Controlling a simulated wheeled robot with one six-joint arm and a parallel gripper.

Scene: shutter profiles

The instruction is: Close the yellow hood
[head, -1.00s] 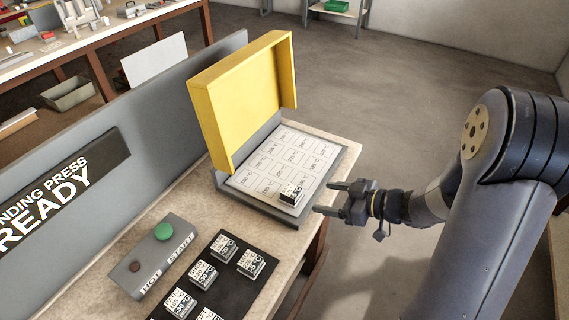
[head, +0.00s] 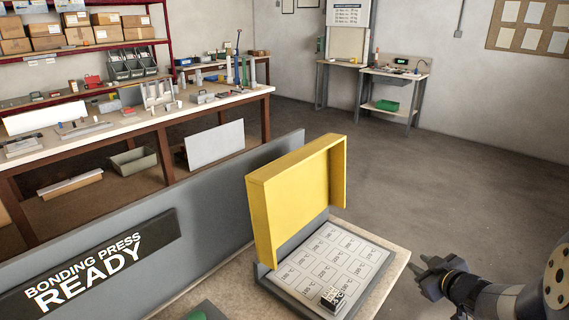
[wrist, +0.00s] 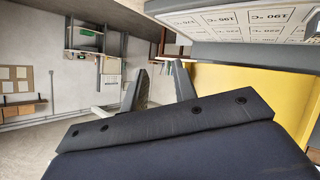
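The yellow hood (head: 295,200) stands raised, upright along the back left edge of the press bed (head: 325,265). The bed is a pale plate printed with a grid of temperatures. A small labelled block (head: 332,297) sits on the bed near its front corner. My gripper (head: 424,268) is to the right of the bed, apart from the hood. In the wrist view its two fingers (wrist: 160,88) stand apart with nothing between them. The hood (wrist: 230,95) fills the right of that view, with part of the bed (wrist: 240,24) above it.
A grey panel (head: 225,225) with a sign (head: 95,262) reading "BONDING PRESS READY" runs behind the press. A long workbench (head: 120,122) stands beyond it. Open floor (head: 450,190) lies behind and right of the press. The green button (head: 205,312) is cut off at the bottom edge.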

